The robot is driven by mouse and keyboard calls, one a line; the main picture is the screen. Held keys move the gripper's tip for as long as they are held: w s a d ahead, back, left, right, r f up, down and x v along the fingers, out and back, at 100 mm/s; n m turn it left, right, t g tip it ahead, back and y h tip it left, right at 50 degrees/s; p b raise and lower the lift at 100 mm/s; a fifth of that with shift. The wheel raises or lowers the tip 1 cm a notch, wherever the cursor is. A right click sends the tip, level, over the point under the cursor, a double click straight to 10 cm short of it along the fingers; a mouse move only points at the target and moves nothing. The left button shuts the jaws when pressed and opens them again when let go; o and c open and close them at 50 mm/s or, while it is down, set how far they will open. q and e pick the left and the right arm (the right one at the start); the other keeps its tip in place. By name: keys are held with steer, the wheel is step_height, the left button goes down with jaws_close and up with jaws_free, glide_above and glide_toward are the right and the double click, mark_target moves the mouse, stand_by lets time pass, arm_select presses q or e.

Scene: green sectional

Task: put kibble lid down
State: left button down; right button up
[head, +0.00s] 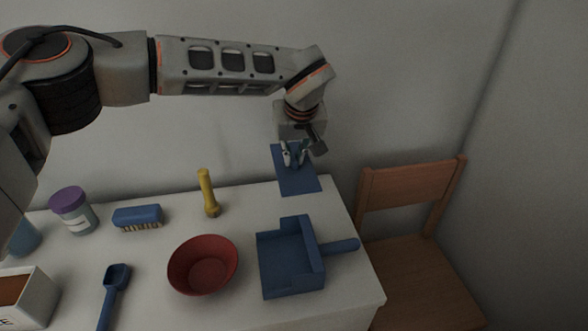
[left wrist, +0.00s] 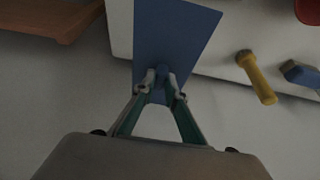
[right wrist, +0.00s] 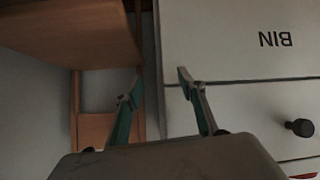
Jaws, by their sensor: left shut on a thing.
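The kibble lid, a flat blue rectangular panel (head: 297,182) with a small knob, is at the table's back right corner in the head view. My left gripper (head: 296,157) is shut on its knob; the panel (left wrist: 176,35) spreads out beyond the fingertips (left wrist: 162,82) in the left wrist view. I cannot tell whether the lid touches the tabletop. A white box with brown contents (head: 38,302), cut off at the lower left of the head view, may be the kibble container. My right gripper (right wrist: 158,80) is open and empty, in front of a white drawer front marked BIN (right wrist: 235,45).
On the white table (head: 335,215) are a blue dustpan (head: 290,265), red bowl (head: 203,266), yellow flashlight (head: 207,193), blue brush (head: 138,216), purple-lidded jar (head: 74,211) and blue scoop (head: 114,290). A wooden chair (head: 412,187) stands at the right. The wall is close behind.

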mark_target(295, 169)
arm_select(q)
steer(key=shift+f, duration=2)
steer(key=shift+f, duration=0.15)
steer(key=shift+f, duration=0.35)
steer(key=shift+f, duration=0.15)
steer(key=c, duration=2)
jaws_free()
steer(key=shift+c, duration=0.2)
